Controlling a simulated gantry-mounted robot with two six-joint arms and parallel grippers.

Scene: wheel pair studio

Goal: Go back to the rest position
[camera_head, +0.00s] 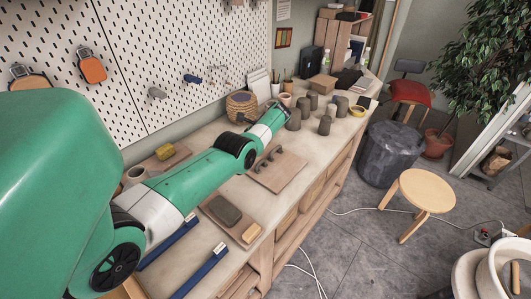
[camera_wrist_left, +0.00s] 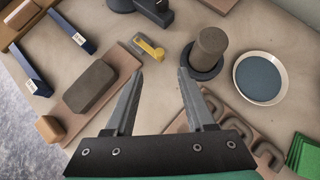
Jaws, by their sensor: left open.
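My left arm (camera_head: 195,185) reaches from the left over the workbench, and its far end is close to a wooden board with small dark pieces. The fingers are not clear in the head view. In the left wrist view my left gripper (camera_wrist_left: 160,76) is open, with two dark fingers apart and nothing between them. A dark cylinder (camera_wrist_left: 210,45) on a round base stands beyond the right fingertip. A small grey and yellow item (camera_wrist_left: 149,47) lies just beyond the fingertips. My right gripper is in neither view.
A board carries a dark block (camera_wrist_left: 91,87) beside the left finger. Blue bars (camera_head: 200,271) lie at the bench's near end. A board with dark pieces (camera_head: 277,186) lies beside the arm. Several grey cylinders (camera_head: 324,125) stand farther along. A pegboard (camera_head: 165,55) backs the bench; a stool (camera_head: 427,188) stands right.

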